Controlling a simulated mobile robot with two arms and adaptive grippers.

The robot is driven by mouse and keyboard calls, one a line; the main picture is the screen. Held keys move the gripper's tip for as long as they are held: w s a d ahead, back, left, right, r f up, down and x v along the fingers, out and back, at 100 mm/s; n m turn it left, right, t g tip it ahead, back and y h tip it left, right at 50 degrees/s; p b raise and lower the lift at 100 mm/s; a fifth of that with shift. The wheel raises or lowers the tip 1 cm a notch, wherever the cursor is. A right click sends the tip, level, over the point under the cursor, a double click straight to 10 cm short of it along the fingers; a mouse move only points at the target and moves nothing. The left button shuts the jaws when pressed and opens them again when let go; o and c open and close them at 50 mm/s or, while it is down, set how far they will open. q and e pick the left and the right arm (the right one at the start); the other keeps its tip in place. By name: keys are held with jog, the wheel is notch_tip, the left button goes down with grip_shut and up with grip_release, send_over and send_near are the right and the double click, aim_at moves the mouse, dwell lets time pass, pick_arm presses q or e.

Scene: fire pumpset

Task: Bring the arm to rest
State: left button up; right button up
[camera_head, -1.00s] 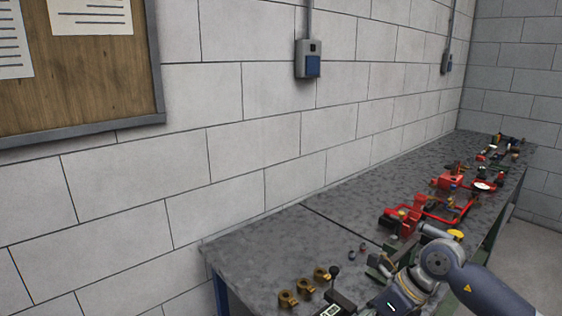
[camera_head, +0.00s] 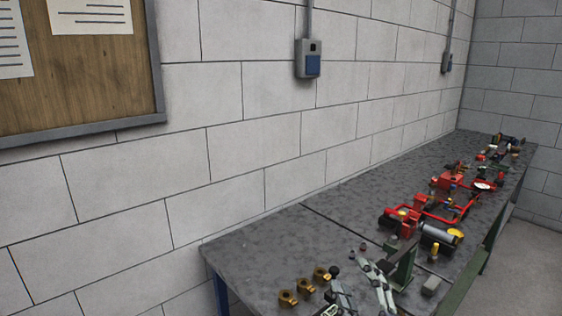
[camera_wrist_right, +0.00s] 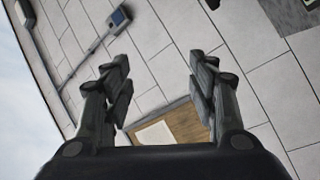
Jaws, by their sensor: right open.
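My right gripper (camera_head: 349,270) shows at the bottom of the head view, in front of the workbench, its two grey fingers spread and pointing up. In the right wrist view the same gripper (camera_wrist_right: 158,65) has its fingers wide apart with nothing between them. Beyond them are the block wall and the notice board (camera_wrist_right: 180,122), tilted in that picture. The rest of my right arm is out of the head view. My left gripper is in neither view.
The workbench (camera_head: 280,245) runs along the wall. Brass fittings (camera_head: 287,298) lie at its near end, beside the gripper. A dark green upright part (camera_head: 404,266) stands just right of it. Red pump assemblies (camera_head: 411,222) lie farther back. The bench's near left part is bare.

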jog(key=s+d+f+m+g+h, duration=0.3)
jog(key=s+d+f+m+g, duration=0.15)
jog(key=f, duration=0.45)
jog(key=s+d+f+m+g+h, duration=0.2)
jog(key=s+d+f+m+g, duration=0.15)
jog(key=s+f, duration=0.4)
jog(key=s+a+f+m+g+y, duration=0.1)
jog(key=s+f+m+g, duration=0.1)
jog(key=s+f+g, duration=0.45)
jog(key=s+a+f+m+g, duration=0.15)
jog(key=s+f, duration=0.25)
jog(key=s, duration=0.6)
notch_tip(320, 180, down, 26)
jog(key=s+g, duration=0.1)
jog(key=s+d+f+g, duration=0.1)
jog(key=s+d+f, duration=0.2)
jog(key=s+f, duration=1.3)
jog(key=shift+s+f+n+g, duration=0.2)
jog(key=shift+s+n+g, duration=0.1)
jog(key=shift+s+n, duration=0.2)
